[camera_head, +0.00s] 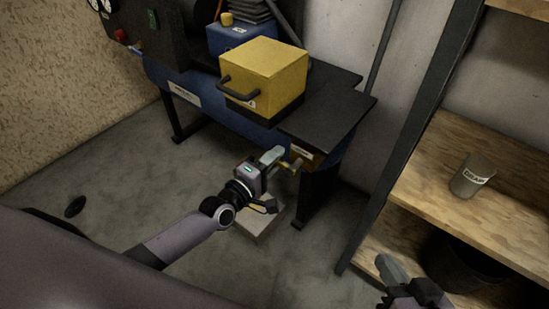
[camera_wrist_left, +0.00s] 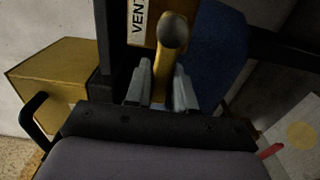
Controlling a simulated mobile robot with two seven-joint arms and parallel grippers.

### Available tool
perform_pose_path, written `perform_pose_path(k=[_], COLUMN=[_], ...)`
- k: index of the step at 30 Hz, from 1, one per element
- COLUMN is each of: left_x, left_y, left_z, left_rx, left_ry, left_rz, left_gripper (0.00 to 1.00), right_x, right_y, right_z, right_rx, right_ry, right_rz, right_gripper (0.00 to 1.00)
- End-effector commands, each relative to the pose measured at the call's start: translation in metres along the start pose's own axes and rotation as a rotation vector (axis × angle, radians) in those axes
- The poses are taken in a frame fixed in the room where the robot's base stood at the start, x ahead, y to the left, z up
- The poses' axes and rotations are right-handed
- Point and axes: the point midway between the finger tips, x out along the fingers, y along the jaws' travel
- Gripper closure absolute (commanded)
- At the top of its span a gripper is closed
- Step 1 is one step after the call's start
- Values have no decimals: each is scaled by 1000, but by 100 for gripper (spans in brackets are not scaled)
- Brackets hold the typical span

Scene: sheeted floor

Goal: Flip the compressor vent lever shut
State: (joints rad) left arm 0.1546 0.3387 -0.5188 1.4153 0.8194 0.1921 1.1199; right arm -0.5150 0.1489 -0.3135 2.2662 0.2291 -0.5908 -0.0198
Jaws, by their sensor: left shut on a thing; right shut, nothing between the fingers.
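The compressor vent lever is a brass-yellow handle with a rounded knob (camera_wrist_left: 173,32), next to a white label reading "VENT" (camera_wrist_left: 138,22) in the left wrist view. In the head view the lever (camera_head: 298,165) shows small below the right end of the blue compressor bench (camera_head: 235,122). My left gripper (camera_head: 279,158) is at the lever and shut on it; in the left wrist view its two fingers (camera_wrist_left: 162,82) stand on either side of the lever's stem. The fingers hide part of the lever. My right gripper (camera_head: 390,272) is shut and empty at the lower right, away from the bench.
A yellow box with a black handle (camera_head: 268,68) sits on the bench above my left gripper. A dark bench leg (camera_head: 316,198) stands just right of it. A wooden shelf (camera_head: 488,140) with a grey cup (camera_head: 470,176) is at right. The floor at left is mostly clear.

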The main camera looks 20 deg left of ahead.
Motion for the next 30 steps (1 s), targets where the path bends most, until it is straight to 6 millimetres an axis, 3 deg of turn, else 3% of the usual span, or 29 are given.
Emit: perform_pose_path(k=[5, 6, 8, 20, 30], left_x=[0, 0, -1, -7, -55], left_y=[0, 0, 0, 0, 1], left_z=[1, 1, 1, 0, 0], left_rx=[5, 5, 4, 2, 3], left_ry=[-2, -2, -2, 0, -1], left_rz=[0, 0, 0, -2, -3], left_gripper=[100, 73, 55, 55, 55], right_x=[0, 0, 0, 0, -9], right_y=[0, 0, 0, 0, 6], right_z=[0, 0, 0, -6, -13], right_rx=[-1, -1, 0, -8, -56], right_ry=[-1, -1, -1, 4, -1], right_rz=[0, 0, 0, 2, 45], right_gripper=[100, 100, 100, 100, 100])
